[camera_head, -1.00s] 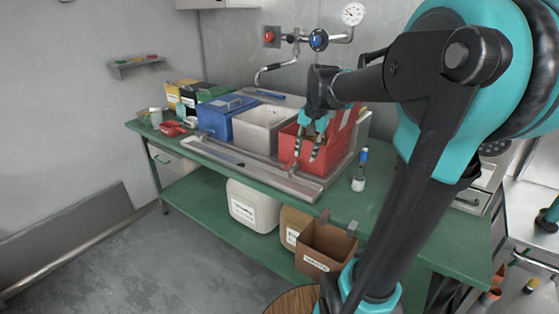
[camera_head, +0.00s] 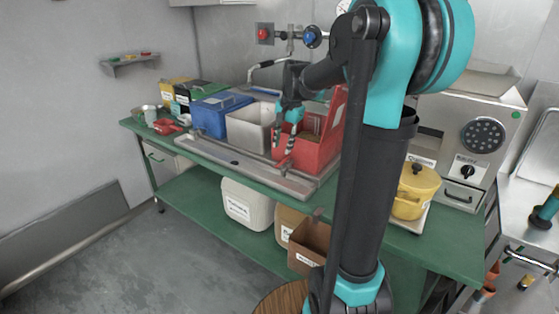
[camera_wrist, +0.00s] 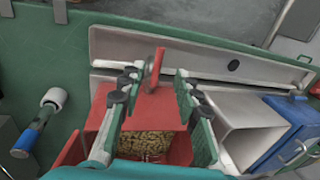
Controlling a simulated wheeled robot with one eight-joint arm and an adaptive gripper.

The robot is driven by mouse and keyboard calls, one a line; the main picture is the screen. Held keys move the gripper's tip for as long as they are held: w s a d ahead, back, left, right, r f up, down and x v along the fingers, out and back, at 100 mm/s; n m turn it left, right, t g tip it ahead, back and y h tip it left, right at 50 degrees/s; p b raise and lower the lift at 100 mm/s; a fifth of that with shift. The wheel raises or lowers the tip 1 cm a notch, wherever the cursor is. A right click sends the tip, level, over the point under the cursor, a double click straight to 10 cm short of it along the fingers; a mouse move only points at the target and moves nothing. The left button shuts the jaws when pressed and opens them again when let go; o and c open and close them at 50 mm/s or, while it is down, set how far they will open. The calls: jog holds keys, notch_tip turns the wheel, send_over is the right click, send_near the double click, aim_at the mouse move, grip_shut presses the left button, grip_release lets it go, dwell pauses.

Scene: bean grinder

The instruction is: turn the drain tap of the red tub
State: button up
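The red tub (camera_head: 318,151) stands at the right end of the row of tubs on the bench. In the wrist view the red tub (camera_wrist: 148,104) has brown granular contents. A red upright lever (camera_wrist: 153,69), which looks like the drain tap, rises from its front side. My gripper (camera_head: 281,148) is over the front of the tub, pointing down. In the wrist view my gripper (camera_wrist: 157,78) is open, with the lever between its two fingertips and a gap on both sides. In the head view the fingers hide most of the tap.
A light grey tub (camera_head: 250,128) and a blue tub (camera_head: 217,118) stand left of the red tub. A metal trough (camera_head: 222,155) runs along the front. A yellow pot (camera_head: 414,190) stands at right.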

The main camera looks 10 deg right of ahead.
aim_at(279, 164)
jog(key=f, duration=0.4)
jog(key=w+a+f, duration=0.1)
jog(key=f, duration=0.2)
jog(key=shift+f, duration=0.1)
grip_shut()
dwell(0.3)
